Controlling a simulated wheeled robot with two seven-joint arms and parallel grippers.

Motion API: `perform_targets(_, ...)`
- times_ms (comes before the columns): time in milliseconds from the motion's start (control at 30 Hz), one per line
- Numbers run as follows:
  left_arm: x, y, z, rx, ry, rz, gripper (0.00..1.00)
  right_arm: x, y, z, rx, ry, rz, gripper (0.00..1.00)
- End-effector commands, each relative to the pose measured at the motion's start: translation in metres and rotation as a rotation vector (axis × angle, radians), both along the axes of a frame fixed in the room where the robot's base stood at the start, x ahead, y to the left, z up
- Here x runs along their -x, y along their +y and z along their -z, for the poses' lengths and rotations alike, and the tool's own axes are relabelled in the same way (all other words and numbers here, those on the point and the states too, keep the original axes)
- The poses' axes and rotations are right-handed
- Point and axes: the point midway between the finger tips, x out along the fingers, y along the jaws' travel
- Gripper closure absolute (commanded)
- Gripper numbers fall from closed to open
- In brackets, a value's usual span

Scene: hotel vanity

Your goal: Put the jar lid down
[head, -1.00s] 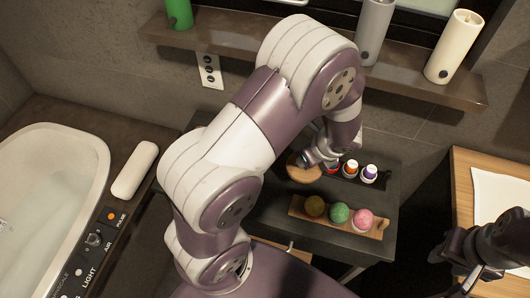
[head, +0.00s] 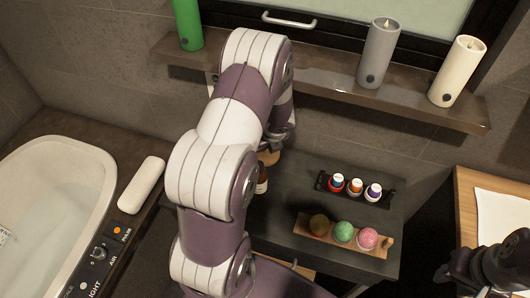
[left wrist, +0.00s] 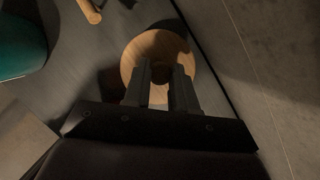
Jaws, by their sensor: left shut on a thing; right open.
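The jar lid is a round, pale wooden disc (left wrist: 160,48), seen from above in the left wrist view. My left gripper (left wrist: 160,80) is shut on it near its middle; the fingers hide what they grip. In the head view a small part of the lid (head: 268,157) shows beside my left arm, which hides most of the lid and the left gripper. An amber container (head: 262,182) is partly visible just below the lid there; I cannot tell whether they touch. My right gripper (head: 480,272) is open and empty at the lower right.
A dark table (head: 290,190) holds a black rack (head: 340,190) with several small bottles and a wooden tray (head: 325,236) with three coloured balls. A shelf (head: 320,84) with candles runs along the wall behind. A bathtub (head: 45,190) is at left, a wooden counter (head: 465,195) at right.

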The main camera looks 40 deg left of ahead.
Motion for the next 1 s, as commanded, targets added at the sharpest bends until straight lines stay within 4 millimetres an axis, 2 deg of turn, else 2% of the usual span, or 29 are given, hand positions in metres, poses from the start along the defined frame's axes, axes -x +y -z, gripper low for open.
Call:
perform_targets(267, 0.000, -0.001, 0.040, 0.001, 0.001, 0.001, 1.00, 0.000, 0.000, 0.018, 0.000, -0.001, 0.000, 0.57)
perform_targets(467, 0.000, -0.001, 0.039, 0.001, -0.001, -0.001, 1.00, 0.000, 0.000, 0.015, 0.000, -0.001, 0.000, 0.57)
perform_targets(633, 0.000, -0.001, 0.044, 0.001, -0.001, -0.001, 1.00, 0.000, 0.000, 0.020, 0.000, -0.001, 0.000, 0.57)
perform_targets(667, 0.000, -0.001, 0.042, 0.001, -0.001, -0.001, 0.64, 0.000, 0.000, 0.018, 0.000, -0.001, 0.000, 0.57)
perform_targets(700, 0.000, -0.001, 0.042, 0.001, -0.001, -0.001, 0.51, 0.000, 0.000, 0.018, 0.000, -0.001, 0.000, 0.57)
perform_targets(733, 0.000, -0.001, 0.042, 0.001, -0.001, -0.001, 0.48, 0.000, 0.000, 0.018, 0.000, -0.001, 0.000, 0.57)
perform_targets(1000, 0.000, -0.001, 0.040, 0.001, -0.001, -0.001, 0.48, 0.000, 0.000, 0.016, 0.000, -0.001, 0.000, 0.57)
